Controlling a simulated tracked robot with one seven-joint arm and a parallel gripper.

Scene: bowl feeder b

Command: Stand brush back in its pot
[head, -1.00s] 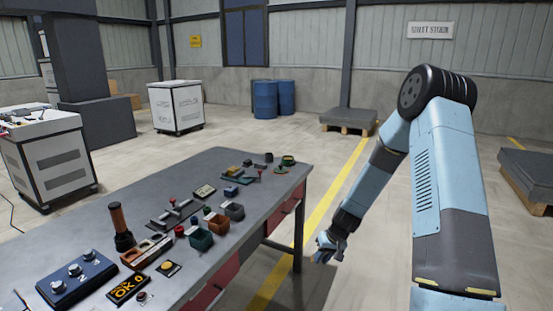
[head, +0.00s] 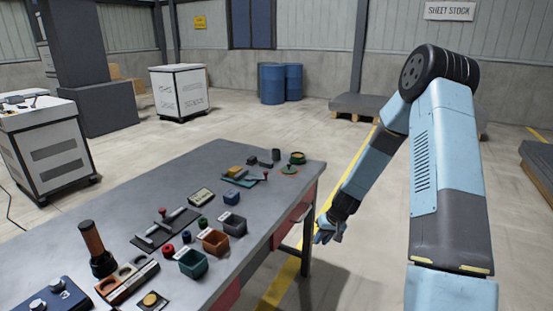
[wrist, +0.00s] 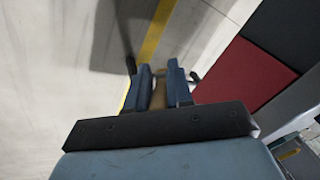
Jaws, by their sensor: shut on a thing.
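My gripper (head: 328,230) hangs low off the near right side of the workbench, out over the floor. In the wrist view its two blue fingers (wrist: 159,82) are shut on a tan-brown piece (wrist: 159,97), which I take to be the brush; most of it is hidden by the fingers. No brush stands out on the bench. I cannot tell for sure which is the brush's pot.
The grey workbench (head: 225,163) holds a dark stand with a brown handle (head: 92,238), green (head: 193,265) and brown (head: 215,244) bins, and several small parts. Red drawer fronts (wrist: 250,75) lie to the gripper's right in the wrist view. Open floor lies beyond the bench.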

